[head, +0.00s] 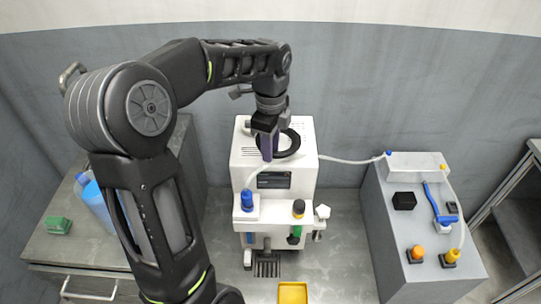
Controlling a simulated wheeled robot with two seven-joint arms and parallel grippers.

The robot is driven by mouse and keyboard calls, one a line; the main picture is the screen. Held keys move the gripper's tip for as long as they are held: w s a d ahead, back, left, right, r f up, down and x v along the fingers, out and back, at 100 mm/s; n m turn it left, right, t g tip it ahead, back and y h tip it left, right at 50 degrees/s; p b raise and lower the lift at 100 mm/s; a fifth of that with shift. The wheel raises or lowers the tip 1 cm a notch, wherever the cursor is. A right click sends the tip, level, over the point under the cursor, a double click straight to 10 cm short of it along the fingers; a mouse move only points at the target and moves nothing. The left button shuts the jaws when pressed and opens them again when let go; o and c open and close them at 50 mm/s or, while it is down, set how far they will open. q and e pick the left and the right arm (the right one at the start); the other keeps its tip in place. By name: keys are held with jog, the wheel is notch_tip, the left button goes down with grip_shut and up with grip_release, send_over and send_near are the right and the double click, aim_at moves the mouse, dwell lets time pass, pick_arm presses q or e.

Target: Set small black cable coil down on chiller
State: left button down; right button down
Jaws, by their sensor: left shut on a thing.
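The small black cable coil (291,142) is a dark ring at the top of the white chiller (305,178). My left gripper (267,148) points down over the chiller's top and is shut on the left side of the coil. The coil appears to be at or just above the top surface; I cannot tell whether it touches. The gripper hides part of the coil's left edge. My right gripper is not in view.
A yellow tray (292,293) lies in front.

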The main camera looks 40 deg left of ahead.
pick_arm(q)
jog(key=shift+f, duration=1.65)
jog(key=shift+f, duration=0.1)
jog(key=c, duration=1.1)
grip_release()
jog(key=shift+c, duration=0.2)
notch_tip(320, 180, up, 12)
jog(key=shift+r+p, duration=0.15)
jog(key=shift+p, duration=0.25)
